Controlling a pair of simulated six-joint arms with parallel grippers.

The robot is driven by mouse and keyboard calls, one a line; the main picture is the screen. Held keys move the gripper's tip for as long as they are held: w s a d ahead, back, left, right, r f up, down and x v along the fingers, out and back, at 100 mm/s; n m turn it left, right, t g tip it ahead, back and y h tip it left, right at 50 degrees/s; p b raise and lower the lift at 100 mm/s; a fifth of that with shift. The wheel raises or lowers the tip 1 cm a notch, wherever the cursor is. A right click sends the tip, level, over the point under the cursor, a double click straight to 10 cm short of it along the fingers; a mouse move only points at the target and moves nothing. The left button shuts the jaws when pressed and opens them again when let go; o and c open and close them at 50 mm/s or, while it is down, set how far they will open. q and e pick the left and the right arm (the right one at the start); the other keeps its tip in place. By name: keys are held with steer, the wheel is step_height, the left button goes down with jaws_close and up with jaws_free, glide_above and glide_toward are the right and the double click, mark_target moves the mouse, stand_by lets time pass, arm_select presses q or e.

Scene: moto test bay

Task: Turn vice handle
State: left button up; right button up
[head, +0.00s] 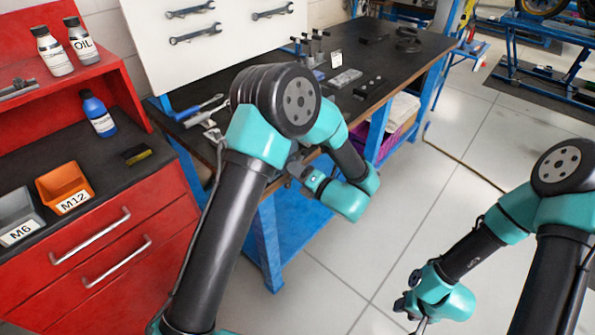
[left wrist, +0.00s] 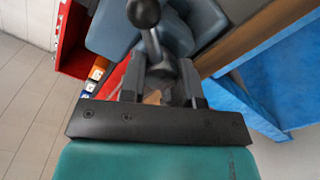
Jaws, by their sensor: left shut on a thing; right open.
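The vice handle (left wrist: 152,40), a dark bar with a round ball end, shows in the left wrist view. It runs down between the two fingers of my left gripper (left wrist: 160,85), which is shut on it. The blue-grey vice body (left wrist: 112,32) lies just beyond the fingers. In the head view my left gripper (head: 298,170) is at the front edge of the workbench, and my left arm hides most of the vice there. My right gripper (head: 406,304) is open and empty over the floor at the lower right, well away from the bench.
The workbench (head: 425,62) has a dark top with tools, small blocks and a blue frame. A red cabinet (head: 110,250) on the left carries bottles, an orange M12 bin (head: 63,185) and a grey M6 bin (head: 17,215). The tiled floor between my arms is clear.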

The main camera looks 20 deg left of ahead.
arm_select(q)
steer(key=m, duration=2.5)
steer(key=shift+s+m, duration=0.1)
steer(key=shift+m, duration=0.2)
steer(key=m, duration=0.3)
steer(key=shift+r+m, duration=0.1)
steer(key=shift+m, duration=0.2)
steer(key=shift+o, duration=0.7)
steer(key=m, duration=0.3)
steer(key=shift+o, duration=0.7)
steer(key=shift+m, duration=1)
